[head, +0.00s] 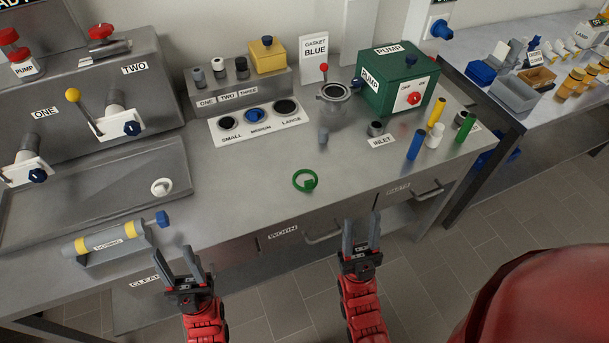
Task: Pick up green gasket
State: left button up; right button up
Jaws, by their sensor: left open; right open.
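The green gasket (305,180) is a green ring with a small tab at its lower right. It lies flat on the grey metal bench top, near the front edge, in the middle of the head view. My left gripper (183,263) is open and empty, in front of the bench edge, to the left of and nearer than the gasket. My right gripper (361,236) is open and empty, in front of the drawers, to the right of and nearer than the gasket. Neither gripper touches the gasket. Nothing hides it.
A white ring (162,187) lies in the metal tray at left. A gasket board (241,132) marked small, medium, large lies behind the green gasket. A small grey cylinder (323,136) stands behind it. Several coloured cylinders (415,144) stand at right. Drawer handles (323,236) project below the bench edge.

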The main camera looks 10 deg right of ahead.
aim_at(308, 185)
jog(key=i+j+z, duration=0.1)
jog(key=j+z, duration=0.15)
jog(key=z, duration=0.2)
jog(key=j+z, duration=0.25)
jog(key=z, duration=0.2)
jog(key=j+z, duration=0.25)
jog(key=z, duration=0.2)
jog(key=i+j, duration=0.05)
